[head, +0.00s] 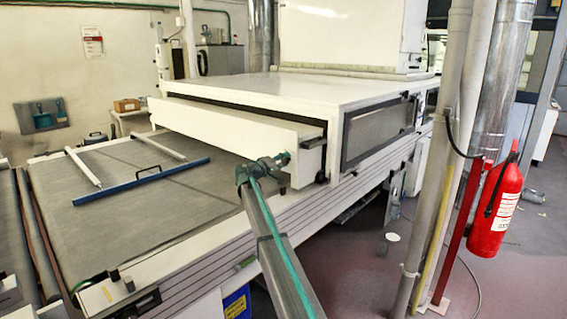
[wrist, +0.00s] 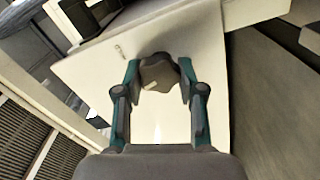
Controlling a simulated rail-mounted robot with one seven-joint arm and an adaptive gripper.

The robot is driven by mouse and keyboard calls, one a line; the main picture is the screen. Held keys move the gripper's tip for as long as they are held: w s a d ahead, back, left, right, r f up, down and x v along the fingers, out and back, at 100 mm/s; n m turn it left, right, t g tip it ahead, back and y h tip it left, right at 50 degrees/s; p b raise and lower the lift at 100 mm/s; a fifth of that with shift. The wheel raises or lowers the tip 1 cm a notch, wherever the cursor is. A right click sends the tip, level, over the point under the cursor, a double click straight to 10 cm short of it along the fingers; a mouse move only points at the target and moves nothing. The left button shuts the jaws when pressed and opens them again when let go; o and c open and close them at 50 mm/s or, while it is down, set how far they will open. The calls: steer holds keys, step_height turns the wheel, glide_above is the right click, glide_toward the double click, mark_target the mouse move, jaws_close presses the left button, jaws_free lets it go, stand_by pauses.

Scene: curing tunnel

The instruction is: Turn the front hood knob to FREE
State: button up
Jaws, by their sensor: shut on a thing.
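The front hood knob (wrist: 158,73) is a dark, lobed knob on a pale panel of the hood in the wrist view. My gripper (wrist: 160,80) has its two green-and-grey fingers on either side of the knob and is shut on it. A light mark shows on the knob's lower left part. In the head view my gripper (head: 262,168) is at the front corner of the white hood (head: 240,122), above the belt's side. There the knob is hidden behind the gripper. I cannot read any FREE label.
The grey conveyor belt (head: 130,215) lies left of my arm, with a blue bar (head: 140,182) across it. The tunnel housing (head: 290,90) stands behind. Grey pipes (head: 440,170) and a red fire extinguisher (head: 496,207) stand at the right. Floor between them and the machine is mostly clear.

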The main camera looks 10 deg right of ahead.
steer(key=n+p, duration=0.1)
steer(key=n, duration=0.4)
steer(key=shift+f, duration=0.1)
steer(key=shift+n, duration=0.4)
steer(key=o, duration=1.2)
steer(key=shift+c, duration=0.2)
steer(key=v, duration=1.2)
